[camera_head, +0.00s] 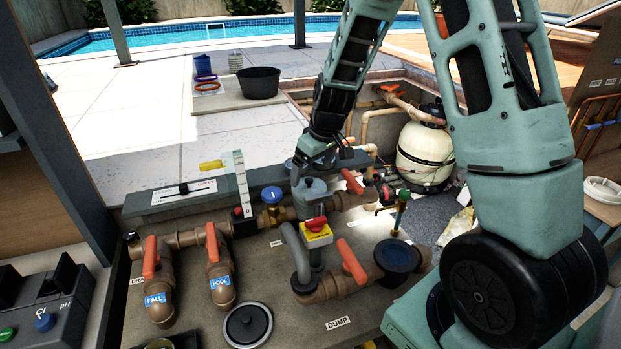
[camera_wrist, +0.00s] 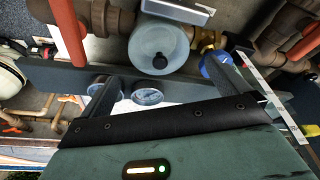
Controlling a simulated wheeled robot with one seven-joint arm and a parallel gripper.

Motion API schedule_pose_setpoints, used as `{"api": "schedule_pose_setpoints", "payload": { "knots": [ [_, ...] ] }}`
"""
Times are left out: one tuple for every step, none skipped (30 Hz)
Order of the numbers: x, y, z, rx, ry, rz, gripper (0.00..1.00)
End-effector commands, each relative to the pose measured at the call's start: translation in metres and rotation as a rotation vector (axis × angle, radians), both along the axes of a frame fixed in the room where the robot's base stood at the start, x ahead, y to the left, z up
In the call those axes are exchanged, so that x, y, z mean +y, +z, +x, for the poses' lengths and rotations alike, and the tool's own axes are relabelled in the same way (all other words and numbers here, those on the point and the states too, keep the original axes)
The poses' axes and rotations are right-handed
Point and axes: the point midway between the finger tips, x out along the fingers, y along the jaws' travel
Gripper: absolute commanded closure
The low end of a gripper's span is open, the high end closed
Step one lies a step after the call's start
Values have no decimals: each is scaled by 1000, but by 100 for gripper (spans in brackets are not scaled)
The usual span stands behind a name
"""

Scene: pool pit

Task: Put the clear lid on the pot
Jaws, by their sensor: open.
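My gripper (camera_head: 300,173) is just above and behind this pot in the head view, pointing down. In the wrist view my gripper (camera_wrist: 172,80) has its fingers spread, with nothing between them. The arm and gripper hide part of the pot's back side.
Red-handled valves (camera_head: 351,262), a blue knob (camera_head: 271,194) and a yellow box with a red knob (camera_head: 316,232) crowd the pot. A dark disc with a pale rim (camera_head: 247,326) lies at the front. A white upright strip (camera_head: 242,184) stands left of the gripper. Paving behind is mostly open.

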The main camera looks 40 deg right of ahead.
Motion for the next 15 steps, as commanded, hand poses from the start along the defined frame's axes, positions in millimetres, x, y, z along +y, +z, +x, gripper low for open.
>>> {"api": "schedule_pose_setpoints", "payload": {
  "knots": [
    [-1,11,-2,-7,2,-2,0],
    [-1,16,-4,-6,2,-3,0],
    [-1,24,-6,-6,1,-2,0],
    [-1,30,-7,-6,1,-1,0],
    [-2,36,-9,-5,2,-2,0],
    [-2,43,-11,-6,2,-2,0],
    [-2,48,-13,-4,1,0,0],
    [-3,53,-14,-4,0,-1,0],
    [-3,58,-16,-3,1,-2,0],
    [-4,62,-16,-4,1,-2,0],
    [-4,66,-17,-3,1,-1,0],
    [-4,70,-19,-2,0,-1,0],
    [-4,72,-19,-2,0,-1,0],
    [-4,74,-20,-1,0,0,0],
    [-4,77,-21,0,1,0,0]
  ]
}}
